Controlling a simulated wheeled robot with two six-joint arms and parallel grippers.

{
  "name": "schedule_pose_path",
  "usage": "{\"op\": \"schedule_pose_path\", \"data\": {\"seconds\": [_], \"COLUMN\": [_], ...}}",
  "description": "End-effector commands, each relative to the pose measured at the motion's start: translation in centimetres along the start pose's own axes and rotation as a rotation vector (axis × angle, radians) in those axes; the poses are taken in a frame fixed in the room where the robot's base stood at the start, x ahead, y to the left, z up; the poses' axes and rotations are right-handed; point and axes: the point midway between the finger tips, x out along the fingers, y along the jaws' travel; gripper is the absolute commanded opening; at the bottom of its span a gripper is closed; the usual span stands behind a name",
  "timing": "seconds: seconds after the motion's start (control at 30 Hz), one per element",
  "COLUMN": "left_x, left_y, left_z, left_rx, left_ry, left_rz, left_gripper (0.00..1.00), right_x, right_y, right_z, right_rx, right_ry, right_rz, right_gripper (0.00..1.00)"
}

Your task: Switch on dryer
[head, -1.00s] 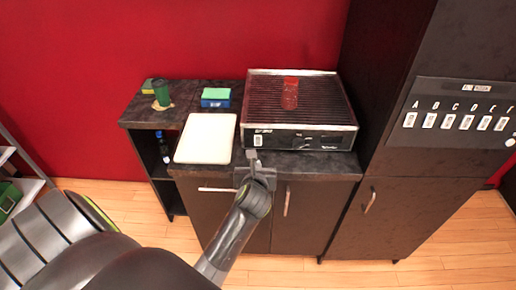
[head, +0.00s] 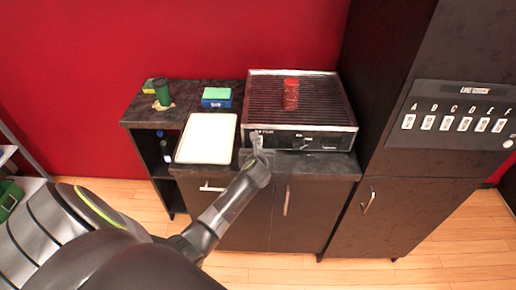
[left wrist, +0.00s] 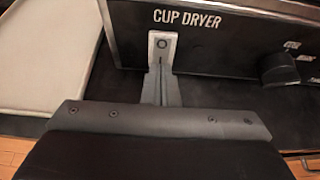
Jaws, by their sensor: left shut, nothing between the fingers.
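The cup dryer (head: 325,139) is a black ribbed-top appliance with a silver rim on the counter. Its front panel shows in the left wrist view (left wrist: 225,45) with the label "CUP DRYER". A light switch plate (left wrist: 162,46) with a round mark sits left of and below the label. A dark knob (left wrist: 278,70) is farther right on the panel. My left gripper (head: 256,140) is shut and empty at the panel's left end. In the left wrist view its fingertips (left wrist: 160,70) overlap the lower part of the switch plate; I cannot tell if they touch. My right gripper is not in view.
A red cup (head: 291,94) stands on the dryer's top. A white tray (head: 207,138) lies left of the dryer. A tall dark cabinet with a lettered switch panel (head: 456,122) stands right.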

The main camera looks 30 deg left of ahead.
Motion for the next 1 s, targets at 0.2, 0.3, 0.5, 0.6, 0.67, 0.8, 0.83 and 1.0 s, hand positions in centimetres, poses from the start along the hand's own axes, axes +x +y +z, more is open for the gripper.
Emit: {"op": "schedule_pose_path", "data": {"seconds": [0.2,0.3,0.5,0.6,0.67,0.8,0.83,1.0], "left_x": [0.2,0.2,0.5,1.0,0.7,0.7,0.7,0.5], "left_y": [0.0,0.0,0.0,0.1,0.1,0.1,0.1,0.1], "left_z": [0.1,0.1,-0.3,-0.6,0.1,0.1,0.1,0.5], "left_rx": [0.0,0.0,0.0,0.0,0.0,0.0,0.0,0.0], "left_ry": [-0.001,-0.001,-0.021,-0.063,-0.064,-0.063,-0.063,-0.064], "left_rz": [0.0,0.0,0.001,0.002,0.002,0.002,0.002,0.002], "left_gripper": [0.0,0.0,0.0,0.0,0.0,0.0,0.0,0.0], "right_x": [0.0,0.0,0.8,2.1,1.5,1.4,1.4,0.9], "right_y": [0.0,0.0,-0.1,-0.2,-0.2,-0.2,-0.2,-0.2], "right_z": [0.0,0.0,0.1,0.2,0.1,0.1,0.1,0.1], "right_rx": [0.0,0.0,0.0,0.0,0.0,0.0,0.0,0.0], "right_ry": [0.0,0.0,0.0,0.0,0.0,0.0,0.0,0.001], "right_rz": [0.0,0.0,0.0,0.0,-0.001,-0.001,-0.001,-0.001], "right_gripper": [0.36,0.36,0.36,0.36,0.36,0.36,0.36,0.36]}}
